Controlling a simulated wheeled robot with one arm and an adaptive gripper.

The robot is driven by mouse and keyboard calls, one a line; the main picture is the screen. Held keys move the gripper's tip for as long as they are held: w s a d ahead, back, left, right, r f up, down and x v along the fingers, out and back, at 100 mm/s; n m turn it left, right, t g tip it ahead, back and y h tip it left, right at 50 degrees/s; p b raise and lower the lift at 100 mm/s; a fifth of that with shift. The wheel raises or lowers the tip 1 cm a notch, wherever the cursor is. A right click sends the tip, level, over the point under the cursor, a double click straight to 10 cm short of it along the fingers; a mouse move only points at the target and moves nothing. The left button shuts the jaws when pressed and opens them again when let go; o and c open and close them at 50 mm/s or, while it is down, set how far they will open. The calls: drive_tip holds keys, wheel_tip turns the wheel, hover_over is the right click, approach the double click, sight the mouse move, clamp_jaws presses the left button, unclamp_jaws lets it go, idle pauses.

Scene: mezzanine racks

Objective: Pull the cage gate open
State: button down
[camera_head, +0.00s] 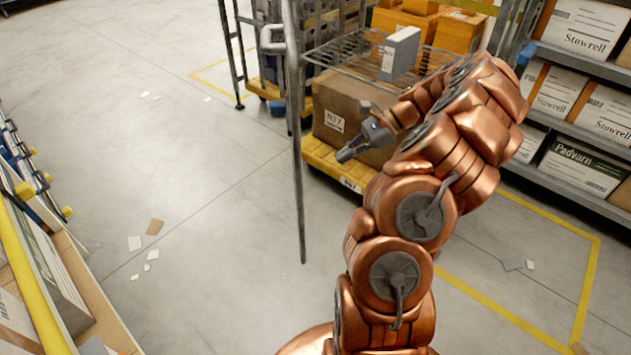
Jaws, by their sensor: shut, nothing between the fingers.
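The cage gate (297,130) is a grey metal tube frame, seen nearly edge-on as a tall upright bar at the left of the roll cage. Its lower end stands forward of the cage's yellow base (325,158), so the gate is swung out from the cage front. A rounded loop handle (272,38) sticks out on its upper left side. My gripper (347,154) is shut and empty, to the right of the gate bar and apart from it in the picture. It is in front of a cardboard box (338,112) on the cage base.
A wire shelf (345,50) in the cage carries a grey box (400,52). Racks with labelled boxes (585,165) stand at the right, and a shelf edge (38,290) runs along the left. Open concrete floor (200,180) lies left of the gate, with scattered paper scraps.

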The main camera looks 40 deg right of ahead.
drive_tip(key=s+d+f+m+t+b, duration=0.1)
drive_tip(key=s+d+f+m+t, duration=0.1)
drive_tip(key=d+f, duration=0.15)
drive_tip(key=w+a+f, duration=0.4)
drive_tip(key=w+a, duration=0.2)
drive_tip(key=a, duration=0.4)
drive_tip(key=shift+w+y, duration=0.35)
drive_tip(key=shift+y, duration=0.05)
drive_tip(key=shift+a, duration=0.15)
